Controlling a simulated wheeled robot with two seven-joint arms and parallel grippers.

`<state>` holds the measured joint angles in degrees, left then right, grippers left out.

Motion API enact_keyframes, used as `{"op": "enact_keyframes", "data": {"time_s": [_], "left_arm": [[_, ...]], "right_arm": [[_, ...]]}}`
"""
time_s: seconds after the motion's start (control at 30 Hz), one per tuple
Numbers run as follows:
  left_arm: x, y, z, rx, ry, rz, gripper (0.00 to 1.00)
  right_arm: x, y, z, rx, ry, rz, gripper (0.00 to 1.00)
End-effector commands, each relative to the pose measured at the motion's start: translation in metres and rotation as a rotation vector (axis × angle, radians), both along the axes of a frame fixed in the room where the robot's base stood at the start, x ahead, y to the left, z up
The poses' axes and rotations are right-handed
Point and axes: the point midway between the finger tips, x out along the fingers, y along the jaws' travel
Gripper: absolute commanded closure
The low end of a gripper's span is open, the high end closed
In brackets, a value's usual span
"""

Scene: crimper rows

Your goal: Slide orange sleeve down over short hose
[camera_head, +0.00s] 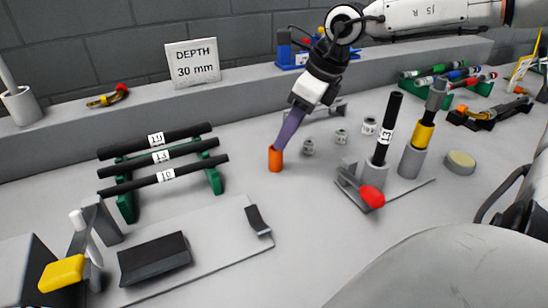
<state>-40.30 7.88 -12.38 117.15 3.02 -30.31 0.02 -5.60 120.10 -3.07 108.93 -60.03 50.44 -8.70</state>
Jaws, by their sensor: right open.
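The small orange sleeve (275,159) stands upright on the grey table, left of centre. My right gripper (283,142) reaches down from the upper right with its fingertips at the top of the sleeve. It is open; I cannot tell whether the fingers touch the sleeve. A black hose labelled 13 (386,130) stands upright in a holder with a red-tipped lever (372,196). Beside it, a grey upright piece with a yellow band (423,135) stands in a grey cup. My left gripper is not in view.
Several labelled black hoses lie on a green rack (126,205) at the left. A grey fixture plate (205,238) with a yellow-handled part (62,274) is at front left. Small grey fittings (341,136) stand between sleeve and holder. A "DEPTH 30 mm" sign (193,63) stands behind.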

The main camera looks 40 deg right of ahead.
Motion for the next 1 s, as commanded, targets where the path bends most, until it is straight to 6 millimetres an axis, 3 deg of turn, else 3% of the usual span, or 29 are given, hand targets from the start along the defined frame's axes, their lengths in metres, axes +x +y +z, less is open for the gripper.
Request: {"op": "enact_keyframes", "data": {"time_s": [0.5, 0.87, 1.0], "left_arm": [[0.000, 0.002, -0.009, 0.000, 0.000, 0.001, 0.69], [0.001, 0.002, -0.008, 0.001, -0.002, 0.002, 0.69], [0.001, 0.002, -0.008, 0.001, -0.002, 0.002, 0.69]], "right_arm": [[0.019, 0.008, -0.052, -0.001, 0.002, 0.001, 0.60], [0.023, 0.009, -0.058, 0.000, -0.002, 0.001, 0.60], [0.022, 0.009, -0.058, 0.000, -0.001, 0.001, 0.83]]}}
